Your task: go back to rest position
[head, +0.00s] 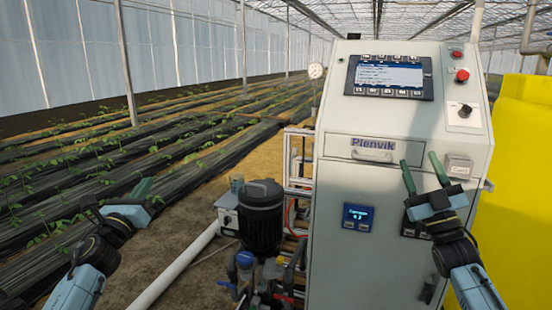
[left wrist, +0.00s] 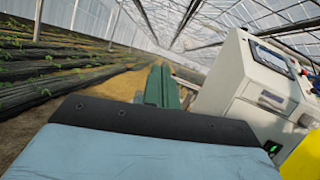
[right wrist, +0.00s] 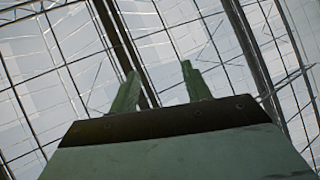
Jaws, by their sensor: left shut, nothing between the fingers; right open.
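My left gripper (head: 143,188) is at the left of the head view, over the planted rows and apart from the cabinet. Its green fingers are together and empty; they also show in the left wrist view (left wrist: 161,86). My right gripper (head: 420,170) is raised in front of the right half of the grey Plenvik cabinet (head: 335,215). Its green fingers point up and stand apart with nothing between them. In the right wrist view the open fingers (right wrist: 158,90) show against the greenhouse roof. I cannot tell how far the right fingertips are from the cabinet front.
The cabinet carries a screen (head: 389,77), a red button (head: 462,75), a drawer handle (head: 372,155) and a small blue display (head: 358,217). A yellow tank (head: 523,190) is at the right.

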